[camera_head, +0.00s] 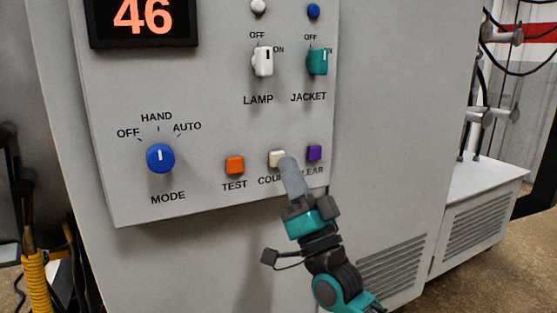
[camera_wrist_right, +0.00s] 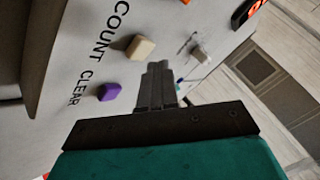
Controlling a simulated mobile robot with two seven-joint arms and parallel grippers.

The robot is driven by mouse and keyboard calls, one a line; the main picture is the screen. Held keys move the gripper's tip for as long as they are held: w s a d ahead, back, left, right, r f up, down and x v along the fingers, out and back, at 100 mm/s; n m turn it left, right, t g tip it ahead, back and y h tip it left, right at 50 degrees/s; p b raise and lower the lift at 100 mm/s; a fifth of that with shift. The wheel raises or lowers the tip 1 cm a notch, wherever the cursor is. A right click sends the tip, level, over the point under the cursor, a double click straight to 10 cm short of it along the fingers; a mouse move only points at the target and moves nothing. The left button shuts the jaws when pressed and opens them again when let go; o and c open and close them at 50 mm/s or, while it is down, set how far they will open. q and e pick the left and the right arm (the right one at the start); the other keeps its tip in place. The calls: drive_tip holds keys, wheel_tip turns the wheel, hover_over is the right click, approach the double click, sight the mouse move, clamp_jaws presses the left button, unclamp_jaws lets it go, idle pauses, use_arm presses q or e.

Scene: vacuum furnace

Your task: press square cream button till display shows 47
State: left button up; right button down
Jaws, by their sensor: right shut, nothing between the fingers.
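The square cream button (camera_head: 275,158) sits above the COUNT label on the grey panel, between the orange TEST button and the purple CLEAR button. The display (camera_head: 143,15) shows 46 in orange digits. My right gripper (camera_head: 285,164) is shut and empty, its fingertips at the lower right edge of the cream button, partly covering the COUNT and CLEAR labels. In the right wrist view the cream button (camera_wrist_right: 141,48) lies just left of the fingertips (camera_wrist_right: 158,67). I cannot tell whether they touch it. My left gripper is not in view.
The orange button (camera_head: 234,165) and purple button (camera_head: 314,153) flank the cream one closely. The blue MODE knob (camera_head: 160,158) points up at HAND. The white LAMP switch (camera_head: 263,61) and teal JACKET switch (camera_head: 317,61) are above. The panel is bare below the buttons.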

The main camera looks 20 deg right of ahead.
drive_tip(key=shift+w, duration=0.15)
drive_tip(key=shift+w, duration=0.3)
idle(0.3)
drive_tip(key=shift+w, duration=0.45)
idle(0.3)
drive_tip(key=shift+s, duration=0.2)
drive_tip(key=shift+s+p, duration=0.35)
drive_tip(key=shift+s, duration=0.35)
